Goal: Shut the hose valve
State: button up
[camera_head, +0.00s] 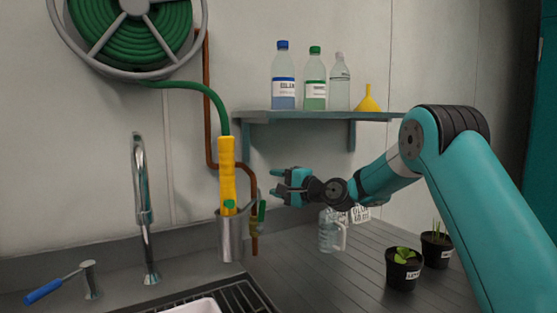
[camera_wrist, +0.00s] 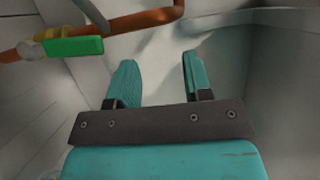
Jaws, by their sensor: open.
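The hose valve has a green handle (camera_head: 262,212) on the lower part of the copper pipe, just right of the metal holder, in the head view. In the wrist view the green handle (camera_wrist: 75,46) is at upper left, lying roughly along the pipe, with a yellowish valve body partly hidden behind it. My gripper (camera_head: 279,181) is open and empty, to the right of the pipe and a little above the handle. In the wrist view my gripper (camera_wrist: 160,63) has its two teal fingers apart, with nothing between them. The handle is outside the fingers, not touching them.
A copper pipe (camera_head: 207,120) runs down the wall. A green hose (camera_head: 205,88) ends in a yellow grip (camera_head: 228,170) inside a metal holder (camera_head: 231,238). A shelf (camera_head: 300,116) with bottles is above my gripper. A clear jug (camera_head: 327,232) and potted plants (camera_head: 403,270) stand below.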

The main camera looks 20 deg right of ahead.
notch_tip(320, 180, up, 7)
jog(key=shift+f, duration=0.1)
